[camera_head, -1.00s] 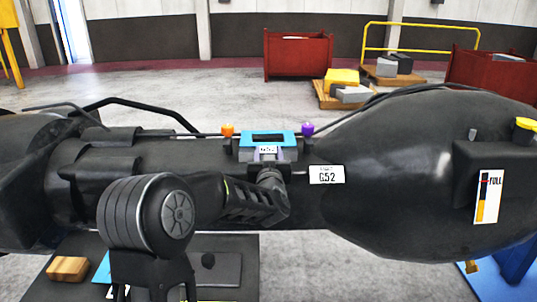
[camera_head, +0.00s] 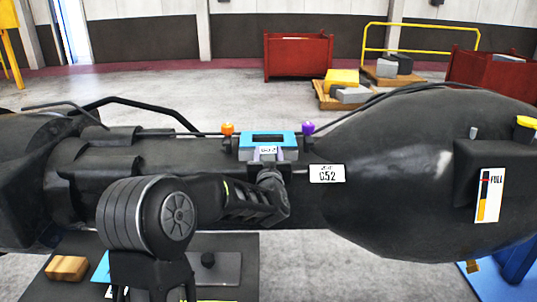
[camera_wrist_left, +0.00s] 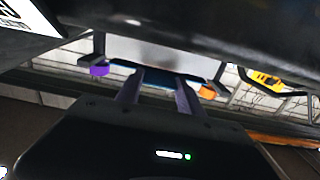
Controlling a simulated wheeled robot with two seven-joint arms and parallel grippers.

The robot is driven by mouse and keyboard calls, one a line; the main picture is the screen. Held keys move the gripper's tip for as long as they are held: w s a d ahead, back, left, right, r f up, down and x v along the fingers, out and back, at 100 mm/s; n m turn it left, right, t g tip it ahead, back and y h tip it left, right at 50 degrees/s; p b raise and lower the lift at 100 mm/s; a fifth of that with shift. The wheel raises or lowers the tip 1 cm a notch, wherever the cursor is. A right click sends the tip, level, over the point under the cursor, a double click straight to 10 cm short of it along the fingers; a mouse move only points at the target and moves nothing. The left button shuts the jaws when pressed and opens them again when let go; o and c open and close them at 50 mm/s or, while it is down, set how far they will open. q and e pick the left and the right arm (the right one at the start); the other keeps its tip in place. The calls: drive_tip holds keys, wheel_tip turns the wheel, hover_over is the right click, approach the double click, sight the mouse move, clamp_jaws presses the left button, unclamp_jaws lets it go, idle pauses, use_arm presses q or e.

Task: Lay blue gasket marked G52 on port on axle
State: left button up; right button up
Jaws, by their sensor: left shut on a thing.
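The blue gasket (camera_head: 246,143), a rectangular frame with a tag reading G52, sits on top of the big black axle (camera_head: 390,150). It lies between an orange knob (camera_head: 227,129) and a purple knob (camera_head: 308,128). A grey edge of the port (camera_head: 246,154) seems to show beneath it; I cannot tell whether they touch. My left gripper (camera_head: 267,160) is shut on the gasket's near side. In the left wrist view, my fingers (camera_wrist_left: 157,88) reach the dark blue gasket edge (camera_wrist_left: 158,72). A white G52 plate (camera_head: 327,173) is on the axle. My right gripper is not in view.
Below the axle is a dark table (camera_head: 225,240) with a wooden block (camera_head: 67,268) and a black-knobbed plate (camera_head: 215,268). A black pipe (camera_head: 140,105) arches behind the axle at left. Red bins (camera_head: 298,56) and a loaded pallet stand farther back.

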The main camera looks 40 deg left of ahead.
use_arm(q)
drive_tip(key=shift+f+b, duration=0.4)
drive_tip(key=shift+f, duration=0.1)
drive_tip(key=o, duration=1.4)
drive_tip(key=shift+s+d, duration=0.1)
drive_tip(key=b+v, duration=0.1)
drive_tip(key=v, duration=0.6)
drive_tip(key=shift+s+d+b, duration=0.15)
drive_tip(key=shift+s+b, duration=0.05)
drive_tip(key=shift+b, duration=0.15)
